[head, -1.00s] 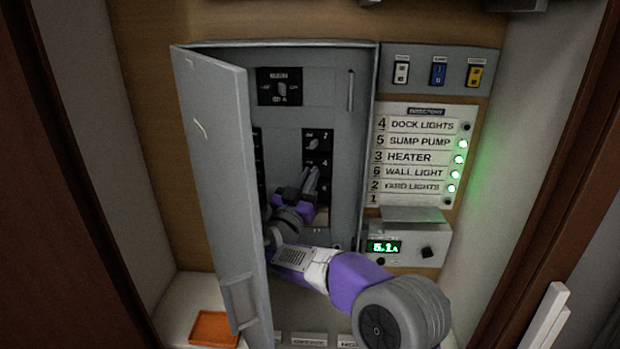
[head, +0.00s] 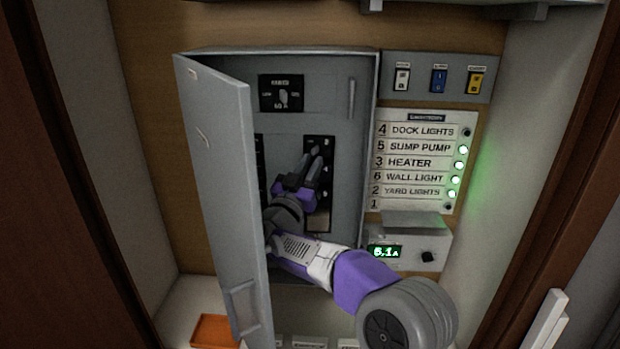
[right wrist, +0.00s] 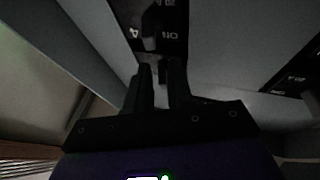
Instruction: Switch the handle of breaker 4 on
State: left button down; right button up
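The breaker panel stands open, and its right breaker column (head: 318,215) is partly hidden behind my right gripper (head: 313,158). That gripper points up at the column, its two fingers a little apart with nothing clearly held. In the right wrist view the fingers (right wrist: 159,68) reach just below the breaker face (right wrist: 160,22) marked 4 and ON. The handle of breaker 4 is too dark there to read its position. The directory lists 4 as DOCK LIGHTS (head: 422,130), and its lamp (head: 467,132) is dark. My left gripper is not in view.
The grey panel door (head: 220,190) hangs open left of my right arm. A main switch (head: 282,93) sits above the breakers. Several other directory lamps glow green. A meter (head: 385,252) reads about 5.1A. An orange tray (head: 213,331) lies at lower left.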

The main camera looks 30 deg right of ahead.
notch_tip(320, 180, up, 5)
jog(key=shift+r+p, duration=0.1)
jog(key=shift+p, duration=0.45)
